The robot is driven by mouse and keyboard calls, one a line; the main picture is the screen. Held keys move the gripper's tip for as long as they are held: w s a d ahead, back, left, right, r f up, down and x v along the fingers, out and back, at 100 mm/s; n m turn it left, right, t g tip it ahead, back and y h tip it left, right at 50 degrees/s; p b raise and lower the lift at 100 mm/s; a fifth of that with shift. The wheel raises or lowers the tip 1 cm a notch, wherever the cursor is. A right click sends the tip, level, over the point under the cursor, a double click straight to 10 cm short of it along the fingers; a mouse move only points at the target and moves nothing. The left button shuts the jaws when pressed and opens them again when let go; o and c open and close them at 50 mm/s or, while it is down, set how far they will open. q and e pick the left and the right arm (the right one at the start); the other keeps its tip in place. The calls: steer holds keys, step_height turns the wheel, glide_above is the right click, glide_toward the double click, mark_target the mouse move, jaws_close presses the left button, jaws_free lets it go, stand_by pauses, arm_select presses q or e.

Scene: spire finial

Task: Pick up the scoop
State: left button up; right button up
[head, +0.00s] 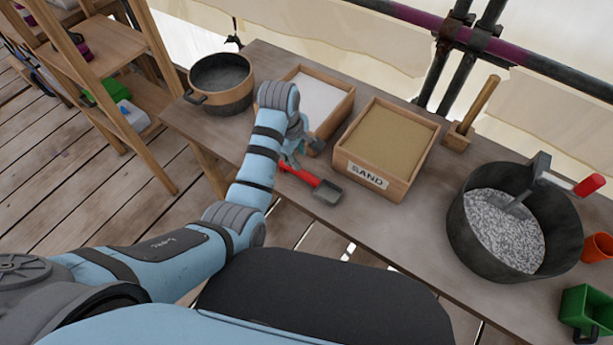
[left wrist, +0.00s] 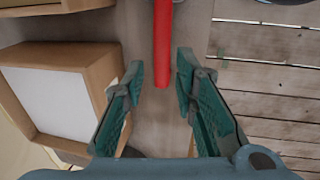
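The scoop (head: 328,192) lies on the table in front of the sand box, with a grey metal pan and a red handle. In the left wrist view, its red handle (left wrist: 162,38) enters from the top edge and its end reaches between the fingertips. The pan is outside that view. My left gripper (head: 291,160) is over the handle end, partly hidden by my arm in the head view. In the left wrist view, my left gripper (left wrist: 160,75) is open, with a gap on both sides of the handle. My right gripper is not in view.
A sand box (head: 365,177) and a box of white material (head: 321,103) stand behind the scoop. A dark pot (head: 222,84) is at the left. A black bucket of gravel (head: 505,232) holds another red-handled tool. An orange cup (head: 597,247) and green bin (head: 586,311) are right.

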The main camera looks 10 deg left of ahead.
mark_target(302, 172)
arm_select(q)
steer(key=f+b, duration=0.1)
steer(key=f, duration=0.2)
steer(key=w+f+b, duration=0.1)
steer(key=f, duration=0.3)
steer(key=d+f+b, duration=0.1)
steer(key=f, duration=0.3)
steer(key=shift+w+d+b, duration=0.1)
steer(key=shift+w+b, duration=0.15)
steer(key=shift+b, duration=0.05)
jaws_close()
